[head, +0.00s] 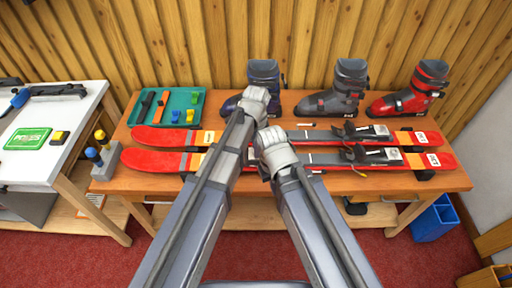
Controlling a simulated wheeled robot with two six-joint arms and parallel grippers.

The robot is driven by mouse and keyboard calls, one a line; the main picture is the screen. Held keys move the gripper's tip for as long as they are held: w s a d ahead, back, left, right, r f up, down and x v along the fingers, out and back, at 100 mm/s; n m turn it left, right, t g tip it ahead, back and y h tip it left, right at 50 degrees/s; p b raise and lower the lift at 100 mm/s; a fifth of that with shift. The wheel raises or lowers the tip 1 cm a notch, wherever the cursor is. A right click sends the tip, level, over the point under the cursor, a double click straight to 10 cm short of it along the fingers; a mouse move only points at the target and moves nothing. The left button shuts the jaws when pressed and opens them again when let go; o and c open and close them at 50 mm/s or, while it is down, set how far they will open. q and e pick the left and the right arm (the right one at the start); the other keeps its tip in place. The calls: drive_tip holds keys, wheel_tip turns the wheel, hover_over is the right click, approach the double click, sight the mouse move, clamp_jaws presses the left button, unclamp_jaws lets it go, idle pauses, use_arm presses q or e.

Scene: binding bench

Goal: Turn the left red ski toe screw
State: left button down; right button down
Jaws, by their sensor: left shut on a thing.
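Two red skis lie across the bench with tips to the left, a rear one (165,137) and a front one (150,160). The picture does not mark which is the left ski. Dark bindings sit on their right parts, on the rear ski (362,132) and on the front ski (375,156). I cannot make out a toe screw. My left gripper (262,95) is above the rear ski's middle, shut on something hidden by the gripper. My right gripper (268,138) is beside it, over the skis; its fingers are hidden. Both arms cover the skis' middle.
Boots stand at the back of the wooden bench (115,187): dark blue (264,76), grey (338,92), red (418,92). A green tray (198,98) holds small parts. Blue- and yellow-handled tools (95,156) stand at the left end. A white table (75,105) is left, a blue bin (432,222) right.

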idle(0.4)
use_arm(q)
drive_tip(key=n, duration=0.5)
drive_tip(key=shift+n, duration=0.3)
drive_tip(key=n, duration=1.2)
drive_tip(key=shift+n, duration=0.4)
drive_tip(key=n, duration=0.5)
drive_tip(key=shift+d, duration=0.1)
drive_tip(key=shift+n, duration=0.4)
drive_tip(key=c, duration=0.6)
unclamp_jaws()
drive_tip(key=shift+o, duration=0.2)
